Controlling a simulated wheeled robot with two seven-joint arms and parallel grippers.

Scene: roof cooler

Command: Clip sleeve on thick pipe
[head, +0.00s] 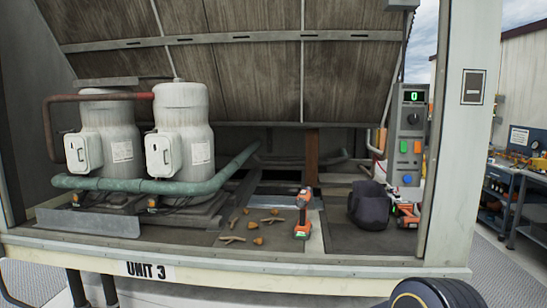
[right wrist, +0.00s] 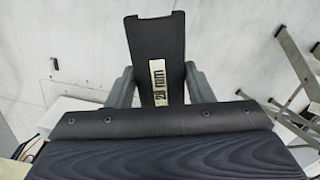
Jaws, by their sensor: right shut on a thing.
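In the right wrist view my right gripper (right wrist: 160,88) is shut on a dark grey sleeve (right wrist: 157,45). The sleeve stands up between the two fingers and has a pale label reading "28 mm". In the head view a thick green pipe (head: 110,184) runs low across the front of two pale compressors (head: 183,105), then bends up and back to the right. A thinner red-brown pipe (head: 100,97) crosses the left compressor near its top. My right gripper and the sleeve are out of the head view, and the pipes are out of the wrist view. My left gripper is not in view.
On the deck lie an orange cordless tool (head: 303,215), several brown leaves and twigs (head: 258,240), a dark bag (head: 369,205) and another orange tool (head: 407,215). A control panel (head: 408,135) stands at the right. A raised lid (head: 250,80) hangs over the back.

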